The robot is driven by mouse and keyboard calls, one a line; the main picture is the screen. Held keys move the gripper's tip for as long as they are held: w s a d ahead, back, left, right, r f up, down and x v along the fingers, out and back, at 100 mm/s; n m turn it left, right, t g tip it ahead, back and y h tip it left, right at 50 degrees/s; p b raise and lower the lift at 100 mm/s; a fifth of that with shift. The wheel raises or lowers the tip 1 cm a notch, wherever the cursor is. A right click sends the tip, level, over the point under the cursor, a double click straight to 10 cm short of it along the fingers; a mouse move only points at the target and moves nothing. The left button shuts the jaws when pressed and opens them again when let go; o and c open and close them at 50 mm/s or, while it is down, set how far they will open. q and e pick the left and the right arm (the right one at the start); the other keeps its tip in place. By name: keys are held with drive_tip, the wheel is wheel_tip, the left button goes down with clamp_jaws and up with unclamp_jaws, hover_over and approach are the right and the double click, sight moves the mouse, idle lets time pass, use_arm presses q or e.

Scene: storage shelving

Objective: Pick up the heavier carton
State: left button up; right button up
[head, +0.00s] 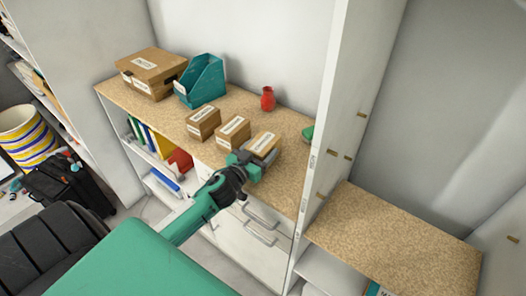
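Three small brown cartons with white labels stand in a row on the speckled shelf top: a left carton (203,123), a middle carton (233,131) and a right carton (267,144). They look alike in size, and their weight does not show. My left gripper (251,163) is at the near side of the right carton and covers its lower front. Its fingers are close to or touching that carton; I cannot tell whether they are closed on it. My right gripper is not in view.
A large cardboard box (150,70) and a teal file holder (203,80) stand at the back left. A red vase (268,99) stands behind the cartons. A small green object (308,133) lies by the white upright panel (345,110). A lower bare shelf (395,240) is at right.

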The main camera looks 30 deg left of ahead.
use_arm(q)
drive_tip(key=shift+r, duration=0.1)
drive_tip(key=c, duration=1)
wheel_tip(320, 180, up, 20)
